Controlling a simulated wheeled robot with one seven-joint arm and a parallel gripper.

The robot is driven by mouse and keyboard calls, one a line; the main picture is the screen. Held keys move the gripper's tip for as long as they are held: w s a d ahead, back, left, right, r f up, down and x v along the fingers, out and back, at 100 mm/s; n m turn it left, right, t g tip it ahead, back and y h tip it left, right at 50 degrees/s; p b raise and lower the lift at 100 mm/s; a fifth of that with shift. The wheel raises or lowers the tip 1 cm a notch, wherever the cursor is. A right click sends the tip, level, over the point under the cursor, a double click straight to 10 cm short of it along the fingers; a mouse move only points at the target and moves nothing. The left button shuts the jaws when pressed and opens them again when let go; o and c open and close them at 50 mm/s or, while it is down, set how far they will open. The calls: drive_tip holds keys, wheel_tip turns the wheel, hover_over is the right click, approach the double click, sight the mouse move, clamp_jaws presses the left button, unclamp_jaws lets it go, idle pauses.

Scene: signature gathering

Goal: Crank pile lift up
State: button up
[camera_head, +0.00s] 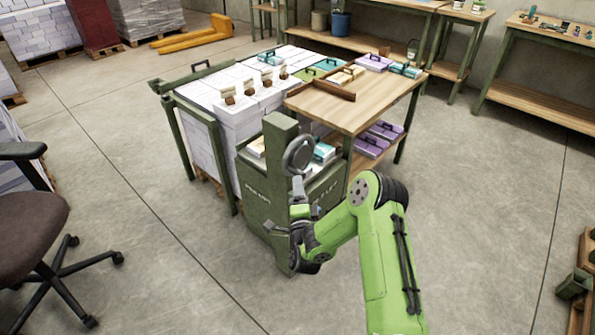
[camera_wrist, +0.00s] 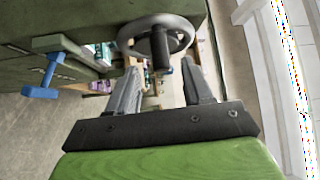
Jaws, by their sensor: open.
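The pile lift is a dark green metal stand (camera_head: 262,197) at the front of a big stack of white paper. Its grey crank wheel (camera_head: 299,154) is mounted near the top of its post. In the wrist view the wheel (camera_wrist: 134,42) lies just beyond my gripper, with its dark handle (camera_wrist: 161,52) pointing toward me. My gripper (camera_wrist: 160,80) is open, its two fingers on either side of the handle's line. I cannot tell whether either finger touches the handle. In the head view my gripper (camera_head: 298,205) is below the wheel, partly hidden by my arm.
The paper stack (camera_head: 215,125) stands behind the lift. A wooden table (camera_head: 350,110) with small boxes is at its right. An office chair (camera_head: 30,220) is at left. A blue handle-like part (camera_wrist: 45,80) shows in the wrist view.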

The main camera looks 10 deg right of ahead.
sight(297, 173)
drive_tip(key=w, duration=0.4)
drive_tip(key=w+d+b, duration=0.1)
drive_tip(key=w, duration=0.1)
drive_tip(key=shift+w+r, duration=0.35)
drive_tip(key=shift+r, duration=0.05)
drive_tip(key=shift+c, duration=0.5)
clamp_jaws()
